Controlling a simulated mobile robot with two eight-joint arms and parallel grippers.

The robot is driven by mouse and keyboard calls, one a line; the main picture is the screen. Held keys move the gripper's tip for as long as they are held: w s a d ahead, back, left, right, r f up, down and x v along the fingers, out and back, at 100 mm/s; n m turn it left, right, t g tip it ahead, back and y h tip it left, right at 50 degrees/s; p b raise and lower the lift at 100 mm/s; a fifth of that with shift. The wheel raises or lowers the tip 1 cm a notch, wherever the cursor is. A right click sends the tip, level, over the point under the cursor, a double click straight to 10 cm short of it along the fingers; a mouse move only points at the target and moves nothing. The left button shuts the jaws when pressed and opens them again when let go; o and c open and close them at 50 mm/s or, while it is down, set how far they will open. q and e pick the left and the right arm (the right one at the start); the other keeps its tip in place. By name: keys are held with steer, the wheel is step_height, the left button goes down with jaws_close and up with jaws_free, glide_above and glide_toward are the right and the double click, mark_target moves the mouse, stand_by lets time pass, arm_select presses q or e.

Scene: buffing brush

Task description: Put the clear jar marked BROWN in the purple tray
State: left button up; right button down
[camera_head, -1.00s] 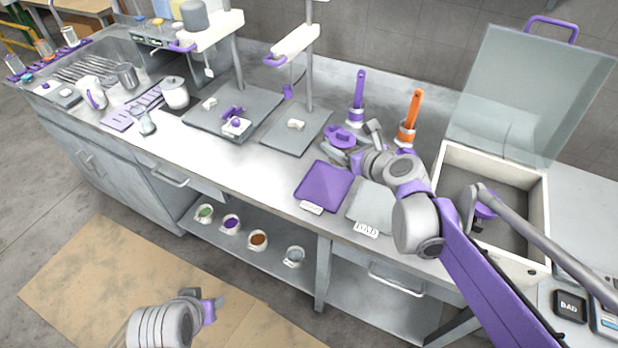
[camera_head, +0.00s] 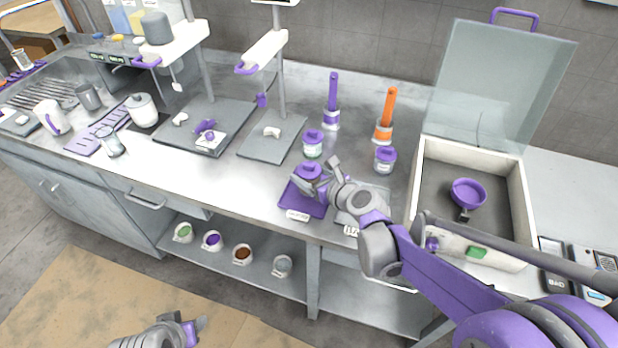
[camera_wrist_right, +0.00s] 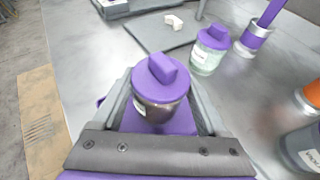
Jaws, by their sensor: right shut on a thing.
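My right gripper (camera_head: 322,180) is shut on a clear jar with a purple lid (camera_head: 307,171). In the right wrist view the jar (camera_wrist_right: 160,88) stands upright between the fingers (camera_wrist_right: 162,105), with dark contents; its label is too small to read. The purple tray (camera_head: 311,210) lies near the counter's front edge, with a white label at its front. The jar is over this tray, which shows behind and below it in the wrist view (camera_wrist_right: 140,122). I cannot tell whether the jar touches it. My left gripper (camera_head: 196,330) is low over the floor, away from the counter; its jaws are unclear.
Two other purple-lidded jars (camera_head: 313,146) (camera_head: 385,160) stand behind the trays, near purple (camera_head: 332,105) and orange (camera_head: 387,115) handled tools. A grey tray (camera_head: 375,194) is right of the purple one. An open-lidded box (camera_head: 520,205) stands at right.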

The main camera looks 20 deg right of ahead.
steer(key=shift+f, duration=0.55)
steer(key=shift+c, duration=1.8)
jaws_free()
steer(key=shift+f, duration=0.2)
steer(key=o, duration=0.4)
steer(key=shift+c, duration=0.2)
steer(key=shift+r, duration=0.2)
